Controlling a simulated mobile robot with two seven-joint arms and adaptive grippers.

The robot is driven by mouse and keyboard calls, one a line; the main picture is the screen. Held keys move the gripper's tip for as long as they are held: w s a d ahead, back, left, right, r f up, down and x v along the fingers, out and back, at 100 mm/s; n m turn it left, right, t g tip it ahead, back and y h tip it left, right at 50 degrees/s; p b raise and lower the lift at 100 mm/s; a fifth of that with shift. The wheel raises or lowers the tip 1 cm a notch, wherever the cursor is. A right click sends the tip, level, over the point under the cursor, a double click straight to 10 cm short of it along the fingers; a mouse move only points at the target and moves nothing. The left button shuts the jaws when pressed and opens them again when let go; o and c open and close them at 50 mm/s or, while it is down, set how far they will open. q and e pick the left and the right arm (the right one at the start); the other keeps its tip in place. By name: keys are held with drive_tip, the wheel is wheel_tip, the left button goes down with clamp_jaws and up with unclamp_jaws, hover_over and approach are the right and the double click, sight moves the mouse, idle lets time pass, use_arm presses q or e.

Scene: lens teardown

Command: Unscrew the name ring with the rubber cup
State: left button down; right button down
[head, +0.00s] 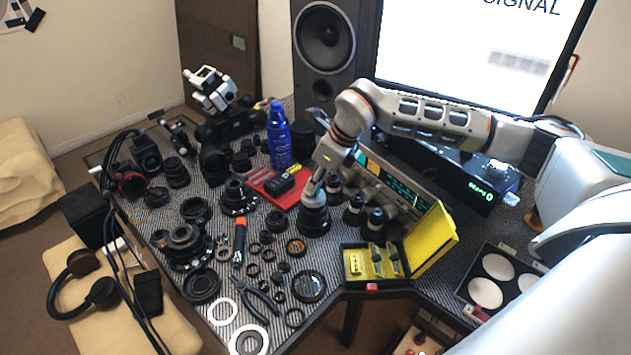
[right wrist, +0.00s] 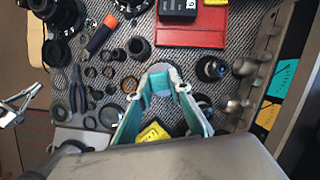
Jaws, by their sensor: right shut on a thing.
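My right gripper (head: 312,190) comes down from the upper right in the head view. Its fingertips stand over a black ribbed lens (head: 313,219), upright on the table. In the right wrist view the gripper (right wrist: 161,80) shows teal-padded fingers drawn together around a small rounded piece. The name ring is hidden under the gripper. My left gripper does not show in the head view.
A red tray (head: 272,189) and a blue bottle (head: 278,140) stand behind the lens. An open yellow-lined case (head: 432,240) is to the right. An orange-handled tool (head: 239,240), pliers (head: 262,303) and several loose rings lie to the left. The table is crowded.

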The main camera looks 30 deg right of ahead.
drive_tip(key=shift+s+f, duration=0.1)
drive_tip(key=shift+f, duration=0.4)
idle(0.7)
drive_tip(key=n+g+y, duration=0.1)
drive_tip(key=n, duration=0.2)
drive_tip(key=shift+n+p, duration=0.35)
drive_tip(key=shift+n, duration=0.05)
drive_tip(key=n+g, duration=0.1)
drive_tip(key=n, duration=0.2)
drive_tip(key=shift+d+f+n+y+p, duration=0.1)
drive_tip(key=shift+n+y+p, duration=0.2)
drive_tip(key=shift+n+p, duration=0.1)
drive_tip(key=n+g, duration=0.1)
drive_tip(key=n, duration=0.2)
drive_tip(key=shift+n+g, duration=0.4)
drive_tip(key=n+g, duration=0.1)
drive_tip(key=n, duration=0.2)
drive_tip(key=shift+w+f, duration=0.1)
drive_tip(key=shift+w, duration=0.1)
drive_tip(key=shift+w+r+p, duration=0.15)
drive_tip(key=shift+r+p, duration=1.5)
drive_tip(key=shift+r, duration=0.15)
